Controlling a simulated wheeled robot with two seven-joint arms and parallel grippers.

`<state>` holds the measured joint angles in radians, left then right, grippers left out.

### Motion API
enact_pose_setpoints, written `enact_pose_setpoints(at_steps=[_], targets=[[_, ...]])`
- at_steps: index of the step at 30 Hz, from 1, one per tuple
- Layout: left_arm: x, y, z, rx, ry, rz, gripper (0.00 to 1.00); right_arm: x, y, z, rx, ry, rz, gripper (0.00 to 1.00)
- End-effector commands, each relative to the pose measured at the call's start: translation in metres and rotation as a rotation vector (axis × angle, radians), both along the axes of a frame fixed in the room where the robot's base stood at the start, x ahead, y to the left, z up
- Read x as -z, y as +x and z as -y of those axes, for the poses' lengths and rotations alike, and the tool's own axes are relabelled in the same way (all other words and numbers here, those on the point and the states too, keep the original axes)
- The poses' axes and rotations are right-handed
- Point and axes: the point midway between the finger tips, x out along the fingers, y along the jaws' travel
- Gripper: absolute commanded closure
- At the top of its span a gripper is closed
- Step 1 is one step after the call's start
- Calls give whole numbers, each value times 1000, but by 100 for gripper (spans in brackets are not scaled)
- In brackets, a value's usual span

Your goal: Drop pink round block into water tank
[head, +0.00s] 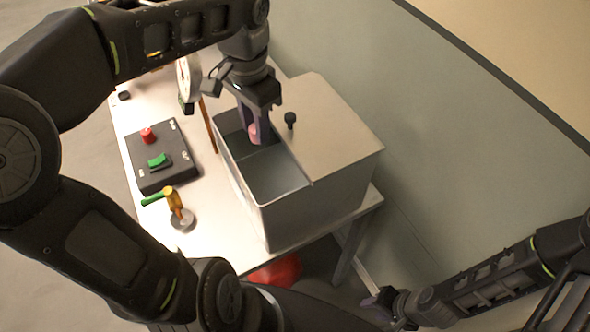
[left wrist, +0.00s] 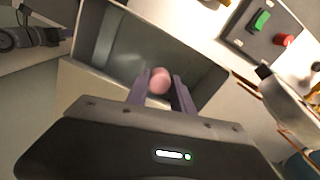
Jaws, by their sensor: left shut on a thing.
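The pink round block (head: 253,130) is between the fingertips of my left gripper (head: 258,132), over the open part of the water tank. In the left wrist view the block (left wrist: 159,80) sits between the two fingers of my left gripper (left wrist: 161,88), with the tank interior behind it. The water tank (head: 318,205) is a grey metal box on the table, its left part open and its right part covered by a lid (head: 335,125) with a black knob. My right gripper (head: 382,298) is low at the right, away from the tank; its jaws are too small and dark to read.
A black control box (head: 163,172) with a red button and a green switch lies left of the tank. A yellow valve with a green handle (head: 172,196) stands near the table's front edge. A round white-faced item (head: 188,78) stands behind. A red object (head: 275,272) is below the table.

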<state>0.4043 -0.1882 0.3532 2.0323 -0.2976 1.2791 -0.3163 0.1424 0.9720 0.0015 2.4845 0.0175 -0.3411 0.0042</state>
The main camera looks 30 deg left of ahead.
Motion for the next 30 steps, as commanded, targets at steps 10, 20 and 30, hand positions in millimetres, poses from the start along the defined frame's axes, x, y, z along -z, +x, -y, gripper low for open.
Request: enact_pose_setpoints(at_steps=[10,20,30], targets=[[0,0,0,0,0,0,51,0,0,0,0,0,0,64],[-1,0,0,0,0,0,46,-1,0,0,0,0,0,64],[-28,1,0,0,0,3,46,-13,0,0,0,0,0,64]])
